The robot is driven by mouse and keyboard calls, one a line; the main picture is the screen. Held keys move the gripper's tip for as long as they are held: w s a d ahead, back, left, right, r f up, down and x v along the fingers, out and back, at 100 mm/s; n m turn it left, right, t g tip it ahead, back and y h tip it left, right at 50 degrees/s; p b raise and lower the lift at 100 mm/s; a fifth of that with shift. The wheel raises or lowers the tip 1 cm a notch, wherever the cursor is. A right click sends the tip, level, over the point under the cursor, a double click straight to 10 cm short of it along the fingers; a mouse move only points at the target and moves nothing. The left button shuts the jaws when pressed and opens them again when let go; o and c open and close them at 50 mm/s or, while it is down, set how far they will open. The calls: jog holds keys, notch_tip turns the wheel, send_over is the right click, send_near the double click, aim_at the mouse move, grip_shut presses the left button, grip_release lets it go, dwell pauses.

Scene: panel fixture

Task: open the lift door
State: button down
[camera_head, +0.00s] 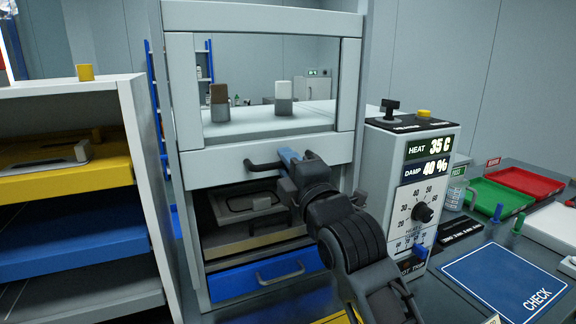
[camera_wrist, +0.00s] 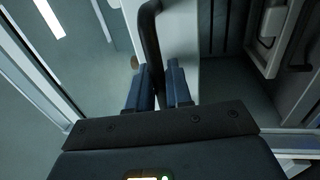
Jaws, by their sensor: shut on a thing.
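The lift door (camera_head: 215,160) is a pale grey framed panel with a clear window, set in a tall cabinet frame. A black bar handle (camera_head: 262,166) runs across its lower rail and also shows in the wrist view (camera_wrist: 149,30). My gripper (camera_head: 289,157) is shut on this handle, with its blue fingers (camera_wrist: 160,78) on either side of the bar. Below the door's bottom edge is an open gap, with a tray-like piece (camera_head: 248,203) visible inside. My arm hides the right part of the rail and gap.
A blue drawer (camera_head: 225,285) with a grey handle is under the gap. A shelf unit (camera_head: 132,110) with coloured trays stands close on the left. A control box (camera_head: 383,150) reading 35 C and 40 % stands close on the right. Two blocks show behind the window.

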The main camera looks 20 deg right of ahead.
jog(key=c, duration=1.2)
grip_release()
jog(key=shift+s+f+b, duration=0.25)
jog(key=shift+s+b, duration=0.05)
jog(key=shift+s, duration=1)
jog(key=shift+s+f+b, duration=0.2)
jog(key=shift+s+b, duration=0.15)
jog(key=shift+s, duration=0.9)
jog(key=shift+s+f+b, duration=0.25)
jog(key=shift+s+b, duration=0.05)
jog(key=shift+s, duration=1)
